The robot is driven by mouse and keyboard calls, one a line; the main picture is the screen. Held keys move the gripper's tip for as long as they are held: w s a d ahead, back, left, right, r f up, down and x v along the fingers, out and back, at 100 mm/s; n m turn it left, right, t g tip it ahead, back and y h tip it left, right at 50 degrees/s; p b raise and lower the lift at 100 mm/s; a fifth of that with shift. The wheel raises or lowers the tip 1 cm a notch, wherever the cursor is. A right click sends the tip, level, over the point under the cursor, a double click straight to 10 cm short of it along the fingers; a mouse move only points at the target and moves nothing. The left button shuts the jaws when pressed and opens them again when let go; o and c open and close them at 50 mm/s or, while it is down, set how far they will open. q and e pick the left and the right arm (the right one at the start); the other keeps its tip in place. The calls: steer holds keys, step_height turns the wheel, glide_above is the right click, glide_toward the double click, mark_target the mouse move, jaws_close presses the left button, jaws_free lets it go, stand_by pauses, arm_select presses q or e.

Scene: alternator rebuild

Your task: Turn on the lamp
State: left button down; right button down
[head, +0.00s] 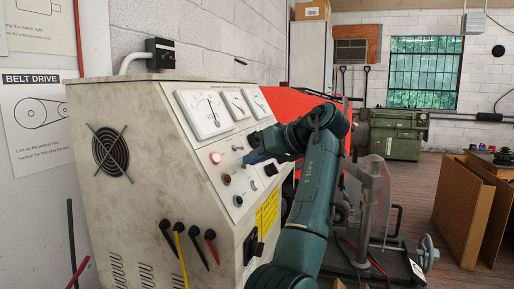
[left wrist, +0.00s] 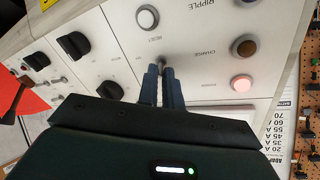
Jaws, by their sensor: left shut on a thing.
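The cream test bench panel (head: 190,160) stands at the left of the head view, with lamps, knobs and switches on its sloped face. My left gripper (head: 256,157) is at the panel face, to the right of a glowing pinkish-red lamp (head: 215,158). In the left wrist view its fingers (left wrist: 165,86) are shut on a small switch lever (left wrist: 163,66), mostly hidden between the tips. In that view, the pink lamp (left wrist: 241,83) looks lit, the brown lamp (left wrist: 244,47) looks dark, and a white round button (left wrist: 147,17) is above. My right gripper is out of view.
Gauges (head: 204,113) sit above the controls. Black knobs (left wrist: 74,44) are left of my fingers in the wrist view. Several coloured leads (head: 181,255) hang on the bench front. A clear guard (head: 370,200) stands right of my arm. Brown boards (head: 465,210) lean farther right.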

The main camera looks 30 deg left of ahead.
arm_select(q)
steer(key=shift+r+h+p, duration=0.1)
steer(key=shift+h+p, duration=0.2)
steer(key=shift+h, duration=0.1)
steer(key=c, duration=1.8)
jaws_free()
steer(key=shift+c, duration=0.2)
steer(key=v, duration=1.3)
steer(key=shift+s, duration=0.15)
